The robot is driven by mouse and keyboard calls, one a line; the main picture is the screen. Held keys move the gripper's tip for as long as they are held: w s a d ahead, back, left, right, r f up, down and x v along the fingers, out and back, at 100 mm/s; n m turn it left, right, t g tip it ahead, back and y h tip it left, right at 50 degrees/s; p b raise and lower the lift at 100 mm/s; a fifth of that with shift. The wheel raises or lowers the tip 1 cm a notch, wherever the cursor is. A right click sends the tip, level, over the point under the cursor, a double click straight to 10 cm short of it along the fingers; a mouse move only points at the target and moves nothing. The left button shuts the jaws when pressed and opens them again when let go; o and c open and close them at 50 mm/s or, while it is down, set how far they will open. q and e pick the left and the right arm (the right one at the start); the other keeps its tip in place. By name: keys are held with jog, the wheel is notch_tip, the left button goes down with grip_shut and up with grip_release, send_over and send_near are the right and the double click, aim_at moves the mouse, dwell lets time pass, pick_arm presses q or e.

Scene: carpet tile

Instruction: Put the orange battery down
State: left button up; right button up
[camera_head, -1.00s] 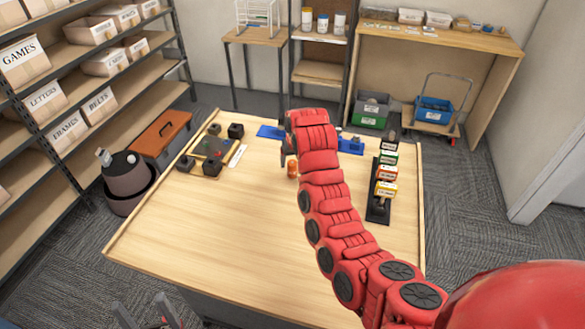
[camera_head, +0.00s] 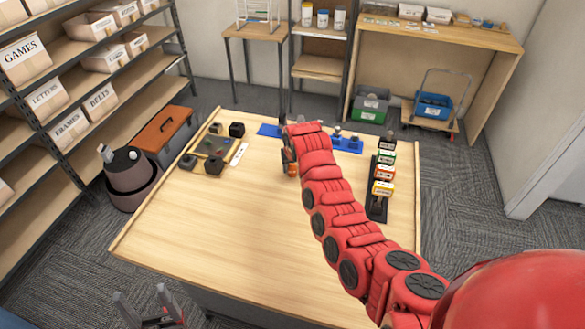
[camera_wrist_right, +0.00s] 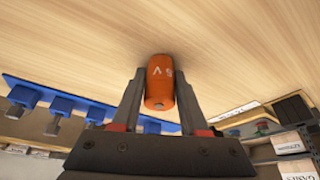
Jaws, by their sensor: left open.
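The orange battery (camera_wrist_right: 160,82) is between the two fingers of my right gripper (camera_wrist_right: 160,75) in the right wrist view, with its terminal end toward the wrist. The fingers appear to touch it on both sides. In the head view my right gripper (camera_head: 288,163) is over the far middle of the wooden table (camera_head: 230,230), and only a small bit of orange shows there. Whether the battery touches the tabletop cannot be told. My left gripper (camera_head: 147,306) is open and empty, low at the left, off the table's near edge.
A blue rack (camera_head: 348,144) stands behind my right gripper. A black stand (camera_head: 377,208) with coloured blocks is to the right. A dark tray (camera_head: 208,146) with black blocks and a white label strip (camera_head: 239,153) lie to the left. The table's near and middle area is clear.

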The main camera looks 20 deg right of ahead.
grip_shut()
jog(key=shift+r, duration=0.1)
